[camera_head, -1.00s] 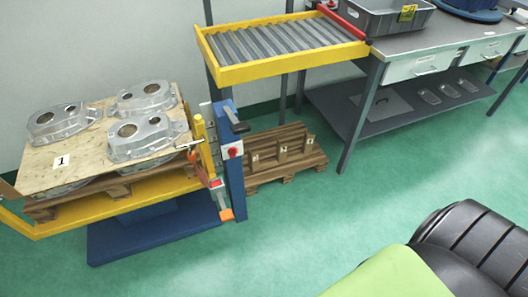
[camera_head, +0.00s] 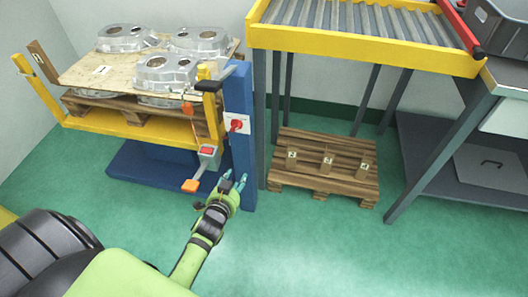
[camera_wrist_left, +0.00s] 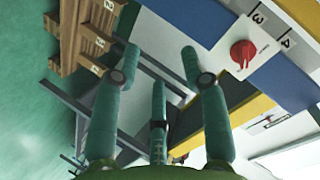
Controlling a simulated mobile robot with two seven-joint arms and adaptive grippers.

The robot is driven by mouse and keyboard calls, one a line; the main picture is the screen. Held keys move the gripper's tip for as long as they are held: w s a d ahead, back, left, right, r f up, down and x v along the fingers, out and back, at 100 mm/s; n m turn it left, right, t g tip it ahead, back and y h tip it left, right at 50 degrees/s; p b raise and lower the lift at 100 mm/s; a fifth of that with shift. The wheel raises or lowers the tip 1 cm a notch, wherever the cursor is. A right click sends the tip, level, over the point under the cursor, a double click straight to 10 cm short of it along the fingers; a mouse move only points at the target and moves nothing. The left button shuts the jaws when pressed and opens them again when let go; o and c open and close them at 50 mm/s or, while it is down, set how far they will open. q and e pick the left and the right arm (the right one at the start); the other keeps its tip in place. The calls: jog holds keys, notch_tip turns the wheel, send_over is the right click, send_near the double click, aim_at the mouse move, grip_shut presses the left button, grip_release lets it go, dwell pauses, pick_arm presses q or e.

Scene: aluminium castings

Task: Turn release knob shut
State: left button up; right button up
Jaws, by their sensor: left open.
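The release knob (camera_head: 237,124) is red, on a white plate on the front of a blue post (camera_head: 239,85). It also shows in the left wrist view (camera_wrist_left: 242,53), at the upper right, with labels 3 and 4 beside it. My left gripper (camera_head: 235,178) is open and empty in front of the post's lower part, below the knob and apart from it. In the left wrist view its fingers (camera_wrist_left: 160,65) are spread with nothing between them. My right gripper is not in view.
A yellow lift frame (camera_head: 145,130) carries a pallet with a board (camera_head: 85,75) and aluminium castings (camera_head: 170,72). A grey box with an orange end (camera_head: 190,186) hangs left of the post. A wooden pallet (camera_head: 320,165) lies right, under a yellow roller conveyor (camera_head: 365,52). Green floor is clear in front.

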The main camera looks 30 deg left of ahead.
aim_at(236, 127)
pick_arm(q)
jog(key=w+a+r+t+y+b, duration=0.2)
jog(key=a+r+b, duration=0.15)
jog(key=r, duration=0.35)
jog(key=shift+w+a+r+m+t+h, duration=0.15)
jog(key=shift+w+a+r+m+t, duration=0.15)
jog(key=shift+w, duration=1.05)
jog(key=shift+w+a+r+m+t+h, duration=0.1)
jog(key=shift+w+a+r+m+t, duration=0.2)
jog(key=shift+w, duration=1.05)
jog(key=shift+w+a+r+m+t+h, duration=0.15)
jog(key=shift+w+a+m+t, duration=0.2)
jog(key=shift+w, duration=1)
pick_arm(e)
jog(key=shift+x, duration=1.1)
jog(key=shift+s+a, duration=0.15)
pick_arm(q)
grip_shut()
